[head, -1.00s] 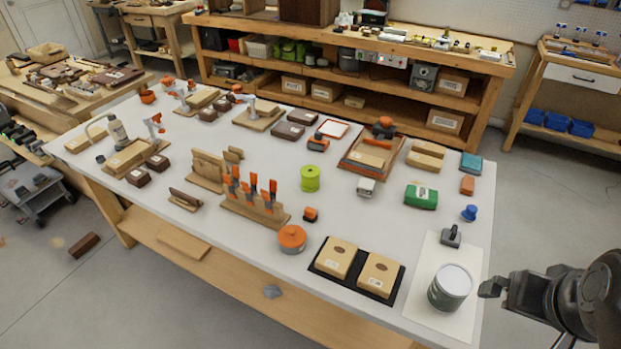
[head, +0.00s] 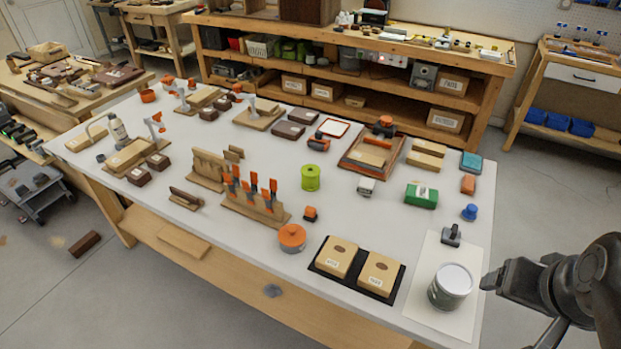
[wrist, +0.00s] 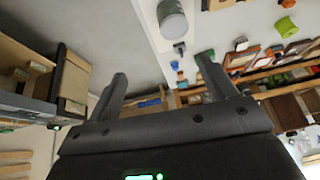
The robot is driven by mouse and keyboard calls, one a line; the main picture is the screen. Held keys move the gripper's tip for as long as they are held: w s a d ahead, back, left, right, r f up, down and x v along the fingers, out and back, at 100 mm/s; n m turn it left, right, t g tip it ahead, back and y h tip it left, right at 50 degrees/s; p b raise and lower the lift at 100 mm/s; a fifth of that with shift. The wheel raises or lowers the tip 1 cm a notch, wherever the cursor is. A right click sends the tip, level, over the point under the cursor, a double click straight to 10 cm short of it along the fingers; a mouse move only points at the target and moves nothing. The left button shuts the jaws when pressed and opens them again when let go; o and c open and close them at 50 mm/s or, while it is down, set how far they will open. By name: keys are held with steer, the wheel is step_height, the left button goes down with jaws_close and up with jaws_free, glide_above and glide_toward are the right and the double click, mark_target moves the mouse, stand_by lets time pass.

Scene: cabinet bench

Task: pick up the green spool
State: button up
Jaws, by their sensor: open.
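The green spool (head: 311,177) stands upright near the middle of the white table (head: 345,215) in the head view. It is lime green with a round top. In the wrist view a lime-green round thing (wrist: 285,27) at the upper right looks like the same spool. My gripper (head: 487,281) is at the right edge of the table, beside the grey can, far from the spool. In the wrist view my gripper (wrist: 160,78) has its two fingers spread apart with nothing between them.
A grey can (head: 450,286) stands on a pale sheet at the near right corner. Two labelled boxes (head: 358,267) lie on a black tray left of it. An orange round container (head: 292,238) and orange-handled tools in a wooden rack (head: 254,205) stand near the spool.

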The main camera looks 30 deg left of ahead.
steer(key=w+a+f+m+g+y, duration=0.25)
steer(key=w+a+y, duration=0.35)
steer(key=w+a, duration=0.8)
steer(key=m+t+y, duration=0.2)
steer(key=m+y, duration=0.9)
steer(key=m, duration=0.8)
glide_above(317, 178)
steer(key=v, duration=0.4)
step_height(317, 178, down, 20)
steer(key=shift+n, duration=0.35)
step_height(317, 178, down, 6)
steer(key=shift+d+f, duration=0.1)
steer(key=shift+f, duration=0.1)
steer(key=shift+x, duration=0.9)
steer(key=shift+f+x, duration=0.2)
steer(key=shift+x, duration=2.65)
